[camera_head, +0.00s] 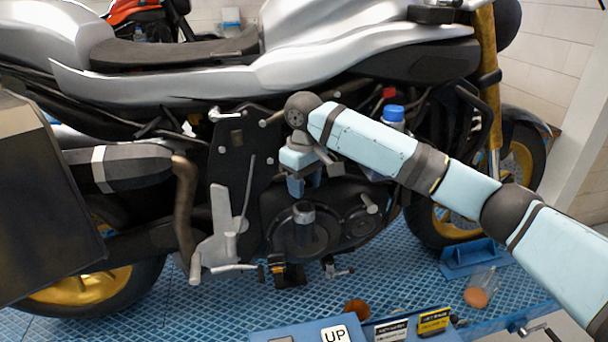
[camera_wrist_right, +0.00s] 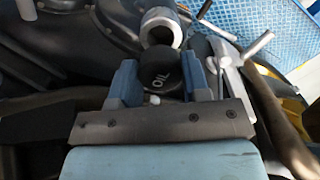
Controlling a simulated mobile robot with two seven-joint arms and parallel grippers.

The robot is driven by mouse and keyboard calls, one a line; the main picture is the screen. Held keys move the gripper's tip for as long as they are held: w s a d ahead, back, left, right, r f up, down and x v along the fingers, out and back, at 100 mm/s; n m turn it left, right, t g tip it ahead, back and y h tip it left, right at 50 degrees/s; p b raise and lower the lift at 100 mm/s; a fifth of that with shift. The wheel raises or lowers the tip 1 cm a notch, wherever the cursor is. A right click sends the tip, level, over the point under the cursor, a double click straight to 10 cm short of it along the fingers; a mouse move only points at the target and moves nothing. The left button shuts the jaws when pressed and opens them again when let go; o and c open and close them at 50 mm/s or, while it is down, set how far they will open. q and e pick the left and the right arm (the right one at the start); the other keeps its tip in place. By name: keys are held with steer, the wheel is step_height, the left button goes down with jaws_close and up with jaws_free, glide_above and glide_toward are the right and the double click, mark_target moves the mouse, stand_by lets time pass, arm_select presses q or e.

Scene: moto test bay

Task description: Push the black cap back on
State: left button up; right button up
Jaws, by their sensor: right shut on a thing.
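The black cap (camera_wrist_right: 162,76), marked "OIL", shows in the right wrist view between the two blue fingers of my right gripper (camera_wrist_right: 168,82). The fingers are shut on its sides. A silver filler neck (camera_wrist_right: 160,27) stands just beyond the cap in that view, and the cap covers part of its near side. In the head view my right gripper (camera_head: 306,184) points down just above the silver filler neck (camera_head: 303,211) on the dark engine cover. I cannot tell whether cap and neck touch. My left gripper is not in view.
The silver motorcycle (camera_head: 190,75) fills the view above a blue textured platform (camera_head: 200,312). A footrest bracket (camera_head: 222,235) stands left of the neck. A blue-capped bottle (camera_head: 392,118) is behind my right arm. A blue tray (camera_head: 290,335) with labels lies in front.

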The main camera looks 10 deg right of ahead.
mark_target(304, 215)
steer(key=shift+s+f, duration=0.15)
steer(key=shift+f, duration=1.55)
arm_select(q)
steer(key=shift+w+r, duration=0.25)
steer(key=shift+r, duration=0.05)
arm_select(e)
steer(key=shift+f, duration=0.1)
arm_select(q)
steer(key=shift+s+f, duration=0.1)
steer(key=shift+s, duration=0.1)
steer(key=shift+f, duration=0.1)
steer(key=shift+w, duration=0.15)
arm_select(e)
steer(key=shift+f, duration=0.1)
stand_by(0.8)
